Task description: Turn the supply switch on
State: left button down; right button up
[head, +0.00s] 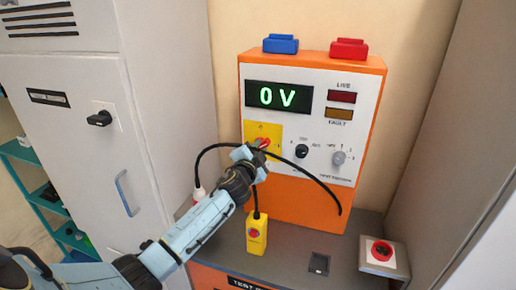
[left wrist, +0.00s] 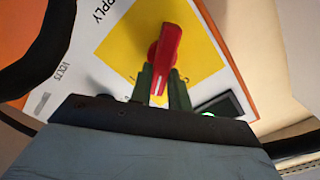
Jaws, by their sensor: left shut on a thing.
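The supply switch is a red handle (head: 264,143) on a yellow plate (head: 254,129) on the front of the orange test supply box (head: 308,205). In the left wrist view the red handle (left wrist: 168,48) stands out from the yellow plate (left wrist: 205,55), beside the partly visible word "SUPPLY". My left gripper (head: 257,150) is at the switch, and in the left wrist view its fingers (left wrist: 166,82) are shut on the handle's near end. The display (head: 278,96) reads 0 V. The LIVE lamp (head: 342,97) and FAULT lamp (head: 338,114) look dim. My right gripper is out of view.
A black knob (head: 302,151) and a grey knob (head: 338,158) sit right of the switch. A black cable (head: 318,182) loops past the gripper. A yellow pendant (head: 256,234) stands below, and a red emergency button (head: 382,250) is on the bench at right.

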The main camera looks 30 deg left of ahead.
pick_arm(q)
jog(key=shift+d+f+m+p, duration=0.1)
jog(key=shift+f+m+p, duration=0.1)
jog(key=shift+m, duration=1.55)
jog(key=shift+f+m+p, duration=0.1)
jog(key=shift+f+m, duration=0.1)
jog(key=shift+m, duration=1.55)
jog(key=c, duration=1.3)
grip_release()
jog(key=v, duration=1.3)
jog(key=shift+s+b, duration=0.2)
jog(key=shift+b, duration=0.1)
